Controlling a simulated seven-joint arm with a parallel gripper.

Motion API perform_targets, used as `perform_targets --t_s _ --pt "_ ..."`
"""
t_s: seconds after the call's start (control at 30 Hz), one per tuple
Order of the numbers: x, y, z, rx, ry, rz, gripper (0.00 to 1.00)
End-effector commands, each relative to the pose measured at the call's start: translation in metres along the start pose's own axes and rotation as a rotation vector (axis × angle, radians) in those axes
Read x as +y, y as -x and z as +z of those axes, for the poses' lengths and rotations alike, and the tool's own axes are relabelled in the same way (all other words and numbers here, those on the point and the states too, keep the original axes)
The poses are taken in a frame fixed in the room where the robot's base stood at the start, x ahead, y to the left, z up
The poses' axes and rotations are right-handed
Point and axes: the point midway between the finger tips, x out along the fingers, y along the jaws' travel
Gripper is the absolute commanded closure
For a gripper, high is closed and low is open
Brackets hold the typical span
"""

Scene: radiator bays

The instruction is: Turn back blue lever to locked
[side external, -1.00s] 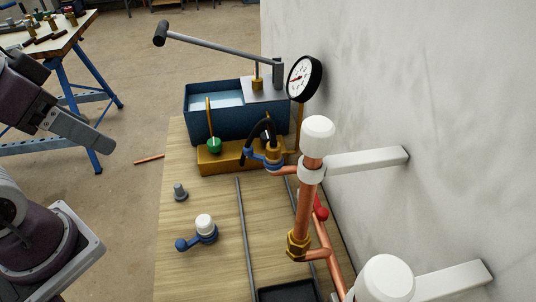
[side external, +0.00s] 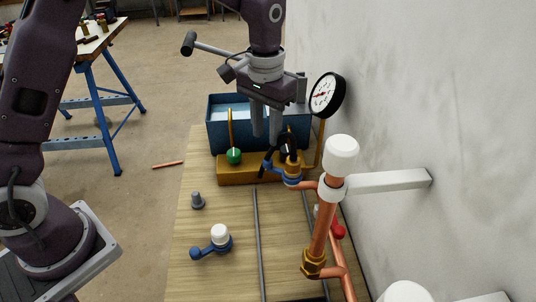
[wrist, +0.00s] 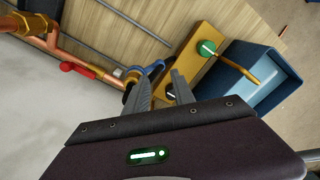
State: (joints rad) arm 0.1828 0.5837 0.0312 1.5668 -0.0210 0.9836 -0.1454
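A blue lever (side external: 283,174) sits at the valve by the end of the brass block (side external: 237,172), close to the copper pipe. A second blue lever (side external: 207,249) with a white cap (side external: 220,232) lies nearer on the wooden board, its ball end to the left. My gripper (side external: 266,137) points down above the brass block, close to the valve's blue lever, its fingers apart with nothing seen between them. In the wrist view, blue lever parts (wrist: 155,69) show just beyond the fingertips (wrist: 161,77). The fingers partly hide the valve, and I cannot tell whether they touch it.
A green knob (side external: 234,156) is left of my fingers. The pressure gauge (side external: 326,95), copper pipe (side external: 322,225) and wall (side external: 440,110) bound the right side. The board's left part is mostly clear.

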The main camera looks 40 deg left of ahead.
Motion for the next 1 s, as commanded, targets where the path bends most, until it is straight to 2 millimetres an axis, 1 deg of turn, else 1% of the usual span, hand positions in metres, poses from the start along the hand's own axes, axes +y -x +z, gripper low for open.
perform_targets --t_s 0.17,0.3,0.4,0.53,0.73,0.8,0.9,1.0 --pt "0.002 -0.028 -0.002 -0.012 0.000 -0.002 0.70" --pt "0.001 -0.056 -0.002 -0.012 0.000 -0.002 0.70" --pt "0.001 -0.069 -0.002 -0.010 0.000 -0.002 0.70" --pt "0.001 -0.077 -0.002 -0.009 0.000 -0.002 0.70" --pt "0.001 -0.077 -0.002 -0.008 0.000 -0.002 0.70" --pt "0.001 -0.077 -0.002 -0.008 0.000 -0.002 0.83" --pt "0.001 -0.077 -0.002 -0.008 0.000 -0.002 1.00" --pt "0.001 -0.077 -0.002 -0.008 0.000 -0.002 1.00"
